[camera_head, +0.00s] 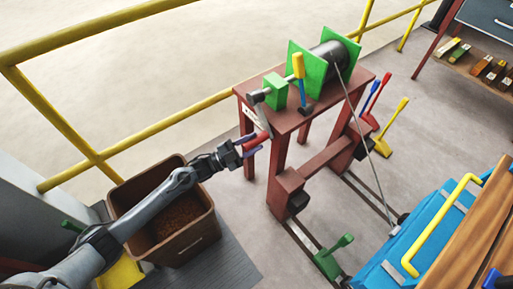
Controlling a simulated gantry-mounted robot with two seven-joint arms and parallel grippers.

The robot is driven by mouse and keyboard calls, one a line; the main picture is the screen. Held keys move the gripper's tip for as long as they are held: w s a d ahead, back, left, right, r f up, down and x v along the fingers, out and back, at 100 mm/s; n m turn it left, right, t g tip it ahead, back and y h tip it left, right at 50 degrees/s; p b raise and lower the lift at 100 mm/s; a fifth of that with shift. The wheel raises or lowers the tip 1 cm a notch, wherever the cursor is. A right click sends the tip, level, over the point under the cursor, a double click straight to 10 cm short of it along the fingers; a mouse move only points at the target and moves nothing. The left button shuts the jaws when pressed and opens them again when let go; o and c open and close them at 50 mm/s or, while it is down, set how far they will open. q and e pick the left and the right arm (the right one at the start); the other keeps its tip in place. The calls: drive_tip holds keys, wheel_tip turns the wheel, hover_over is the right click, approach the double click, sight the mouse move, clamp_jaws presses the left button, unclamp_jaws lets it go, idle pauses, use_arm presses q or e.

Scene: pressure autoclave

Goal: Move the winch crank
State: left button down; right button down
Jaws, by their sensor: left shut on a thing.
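The winch stands on a dark red frame (281,118), with green side plates (308,68) and a dark drum (329,57). Its crank (264,118) is a grey arm hanging down from the shaft at the near left end, with a red handle (257,138) at its lower end. The fingers partly hide the handle. My right gripper is not in view.
A yellow-tipped lever (298,67) rises beside the winch. A cable (367,150) runs from the drum to a blue cart (399,243). A brown bin (205,231) stands below my left arm. Yellow railing (50,111) runs behind. Red, blue and yellow levers stand right of the frame.

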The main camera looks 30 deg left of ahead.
use_arm(q)
drive_tip(key=w+a+f+m+g+b, duration=0.3)
drive_tip(key=a+m+b, duration=0.3)
drive_tip(key=a+m, duration=0.1)
drive_tip(key=shift+w+a+m+g, duration=0.2)
drive_tip(key=shift+a+m+g, duration=0.1)
drive_tip(key=shift+m, duration=0.6)
drive_tip(key=c, duration=0.8)
unclamp_jaws()
drive_tip(key=shift+p+v, duration=1.95)
drive_tip(key=shift+v, duration=3.5)
